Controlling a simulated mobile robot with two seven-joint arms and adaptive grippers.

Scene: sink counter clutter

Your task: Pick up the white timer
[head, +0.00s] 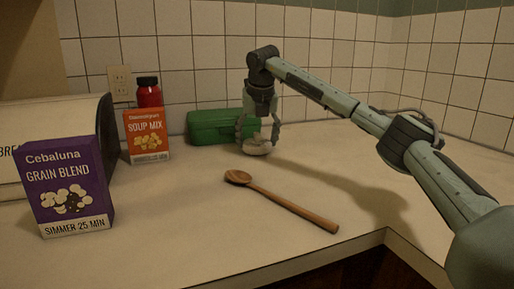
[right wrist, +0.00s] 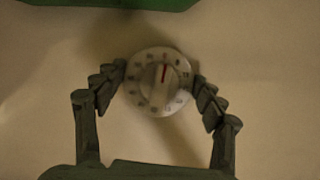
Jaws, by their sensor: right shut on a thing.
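The white timer (head: 257,147) is a round dial with a knob and a red mark. It is at the counter's back, in front of the green box. In the right wrist view the timer (right wrist: 158,82) sits between the two fingers, which touch its left and right sides. My right gripper (head: 257,137) points down and is shut on the timer. It also shows in the right wrist view (right wrist: 160,84). Whether the timer is lifted off the counter I cannot tell. My left gripper is not in view.
A green box (head: 212,126) stands just behind the timer. A wooden spoon (head: 285,203) lies in front. An orange soup mix box (head: 147,137), a red bottle (head: 149,94), a purple grain blend box (head: 66,188) and a bread bin (head: 107,130) are left. The counter right of the spoon is clear.

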